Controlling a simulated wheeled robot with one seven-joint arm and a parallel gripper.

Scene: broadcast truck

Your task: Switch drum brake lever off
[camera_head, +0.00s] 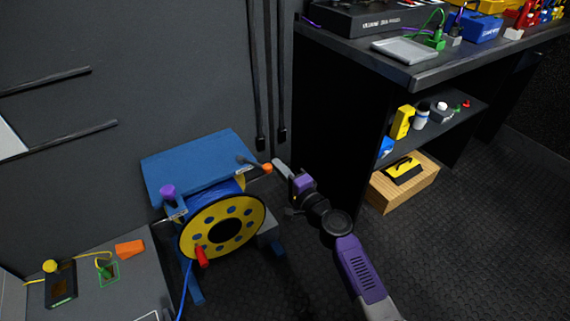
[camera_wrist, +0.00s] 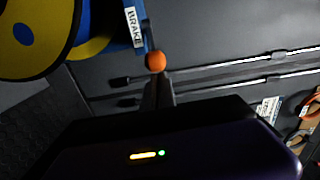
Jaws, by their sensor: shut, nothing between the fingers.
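The cable drum (camera_head: 222,228) has a yellow flange with blue dots and stands on a blue frame (camera_head: 195,160). The brake lever is a dark bar ending in an orange knob (camera_head: 266,168) at the frame's right end. In the wrist view the orange knob (camera_wrist: 156,61) sits beside a white "BRAKE" label (camera_wrist: 134,27). My gripper (camera_head: 278,165) is shut and empty, its fingertips at the right of the knob. In the wrist view the fingertips (camera_wrist: 158,78) end right by the knob; I cannot tell whether they touch it.
A red crank handle (camera_head: 201,256) sticks out from the drum face, and a purple knob (camera_head: 168,191) is at the frame's left. A dark workbench (camera_head: 410,82) with shelves stands at the right, a wooden box (camera_head: 402,188) under it. Floor is clear at lower right.

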